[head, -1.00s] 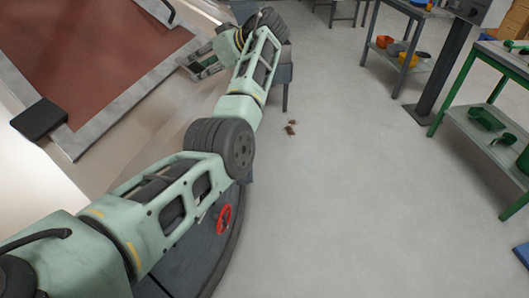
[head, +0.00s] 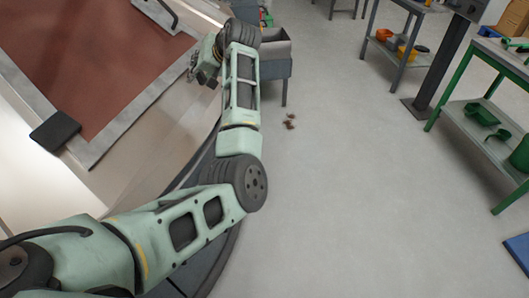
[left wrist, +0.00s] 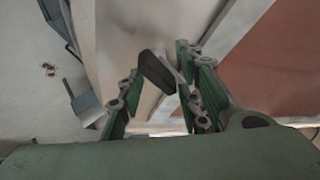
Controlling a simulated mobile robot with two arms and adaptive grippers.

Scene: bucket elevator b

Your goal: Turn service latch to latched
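My left gripper (head: 204,62) is beside the right side of the large pale housing in the head view, where its fingers are too small to read. In the left wrist view my left gripper (left wrist: 160,62) is open, with its two green jointed fingers apart. A dark, rounded latch-like handle (left wrist: 157,74) shows between the fingertips. I cannot tell whether the fingers touch it. My right gripper is in neither view.
The pale housing (head: 130,125) bears a red-brown panel (head: 90,55) with a grey frame and a black block (head: 55,131) at its edge. A grey bin (head: 272,52) stands just beyond my gripper.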

